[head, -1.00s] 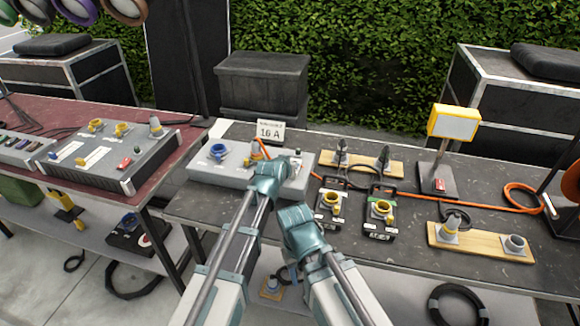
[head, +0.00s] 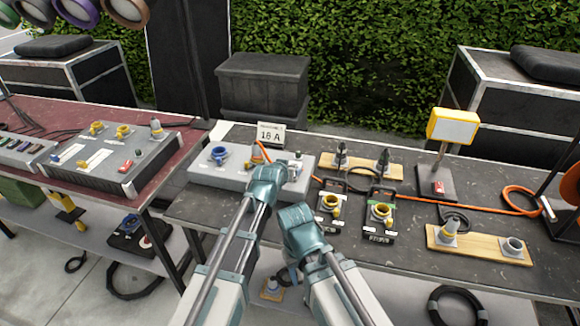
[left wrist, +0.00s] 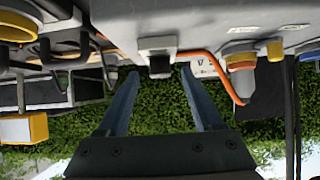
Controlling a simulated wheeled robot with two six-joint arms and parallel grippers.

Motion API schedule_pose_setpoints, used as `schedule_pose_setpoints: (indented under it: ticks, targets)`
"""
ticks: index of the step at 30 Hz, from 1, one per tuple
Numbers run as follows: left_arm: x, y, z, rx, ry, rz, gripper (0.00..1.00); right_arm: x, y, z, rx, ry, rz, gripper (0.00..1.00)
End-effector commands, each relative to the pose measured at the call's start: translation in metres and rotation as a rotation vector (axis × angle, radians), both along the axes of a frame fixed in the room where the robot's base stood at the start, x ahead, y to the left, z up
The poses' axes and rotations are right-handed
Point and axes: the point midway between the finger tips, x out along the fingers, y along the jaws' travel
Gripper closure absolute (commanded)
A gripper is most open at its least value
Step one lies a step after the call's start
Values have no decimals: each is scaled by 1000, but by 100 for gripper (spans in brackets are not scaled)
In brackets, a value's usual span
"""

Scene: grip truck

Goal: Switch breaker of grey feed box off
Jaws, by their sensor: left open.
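The grey feed box (head: 208,176) sits at the left end of the dark table, with a blue socket (head: 219,153) on its top. My left gripper (head: 274,176) is over the box's right part and hides some of its top in the head view. In the left wrist view the picture is upside down and the box (left wrist: 215,18) fills the top. A dark breaker-like block (left wrist: 157,57) stands out from it, between the two open fingers of my left gripper (left wrist: 162,100). Its setting cannot be read. My right gripper (head: 297,215) is beside the left one, its fingertips hidden.
A 16 A sign (head: 270,134) stands behind the box. An orange cable (head: 420,199) runs along the table. Two black socket boxes (head: 376,235) lie to the right of my grippers. A yellow-framed sign (head: 453,126) stands further right.

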Motion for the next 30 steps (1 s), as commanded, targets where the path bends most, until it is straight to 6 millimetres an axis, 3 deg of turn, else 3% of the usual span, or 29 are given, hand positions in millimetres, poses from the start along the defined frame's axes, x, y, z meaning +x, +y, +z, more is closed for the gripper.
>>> schedule_pose_setpoints:
  ticks: [9,15,30]
  targets:
    - [-57,19,43,0,0,0,32,0,0,43,0,0,0,50]
    - [-85,28,61,0,1,0,32,0,0,61,0,0,0,50]
    - [-91,30,62,0,1,0,32,0,0,62,0,0,0,50]
